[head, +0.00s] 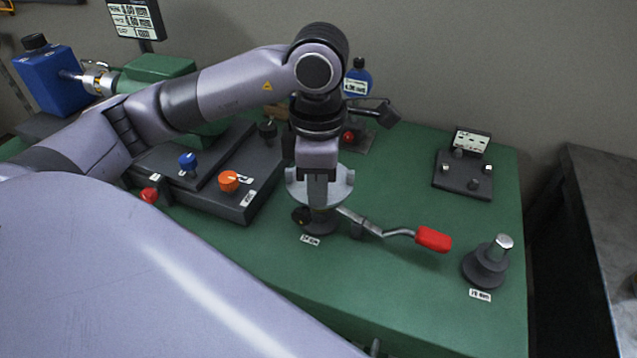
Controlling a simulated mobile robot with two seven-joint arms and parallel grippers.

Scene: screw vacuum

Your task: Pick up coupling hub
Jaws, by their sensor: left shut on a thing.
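The coupling hub (342,188) appears to be the pale grey, flanged round piece in the middle of the head view. My left gripper (318,192) points down over it and is shut on its middle part. The gripper's fingers hide the centre of the hub. Below the hub is a dark round stand (321,226) on the green bench, with a small label in front. I cannot tell whether the hub touches the stand or is just above it. My right gripper is not in view.
A lever with a red handle (433,239) reaches right from near the stand. A dark stepped stand with a metal post (488,262) is at the right. A dark control panel with an orange knob (229,181) is left. The green bench (400,290) is clear in front.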

